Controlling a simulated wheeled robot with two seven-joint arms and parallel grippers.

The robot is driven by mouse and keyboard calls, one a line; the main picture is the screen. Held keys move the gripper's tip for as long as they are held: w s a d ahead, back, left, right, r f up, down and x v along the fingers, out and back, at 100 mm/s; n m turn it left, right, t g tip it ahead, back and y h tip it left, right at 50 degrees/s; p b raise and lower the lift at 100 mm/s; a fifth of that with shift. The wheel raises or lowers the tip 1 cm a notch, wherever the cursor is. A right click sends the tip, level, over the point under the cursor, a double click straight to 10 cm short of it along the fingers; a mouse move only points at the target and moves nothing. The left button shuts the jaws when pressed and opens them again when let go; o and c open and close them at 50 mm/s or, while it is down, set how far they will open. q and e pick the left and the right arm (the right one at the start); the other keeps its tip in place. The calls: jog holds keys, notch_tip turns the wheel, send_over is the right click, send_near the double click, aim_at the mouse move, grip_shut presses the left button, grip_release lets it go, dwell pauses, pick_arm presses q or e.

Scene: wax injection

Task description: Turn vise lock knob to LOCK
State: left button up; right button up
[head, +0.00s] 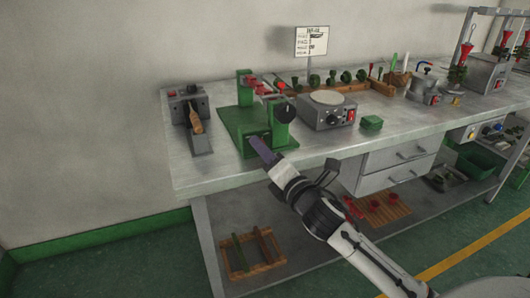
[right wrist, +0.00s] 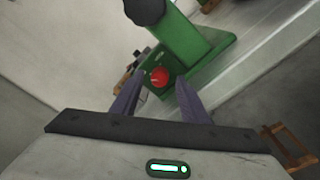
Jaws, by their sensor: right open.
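The green vise (head: 231,122) stands on the workbench, with a dark round knob (head: 284,110) on its right upright. In the right wrist view the dark knob (right wrist: 145,10) is at the top edge and a red round knob (right wrist: 160,77) sits low on the green body. My right gripper (head: 256,144) is at the vise's front right side. In the right wrist view its open fingers (right wrist: 159,84) flank the red knob in the picture; I cannot tell whether they touch it. In the head view the gripper hides this low knob. No LOCK marking is readable. My left gripper is not in view.
A grey tool with a wooden handle (head: 197,124) lies left of the vise. A grey device with a round top (head: 327,108) and a small green block (head: 372,122) stand to the right. A tool rack (head: 345,86) is behind.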

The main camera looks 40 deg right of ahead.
jog(key=shift+c, duration=0.2)
grip_shut()
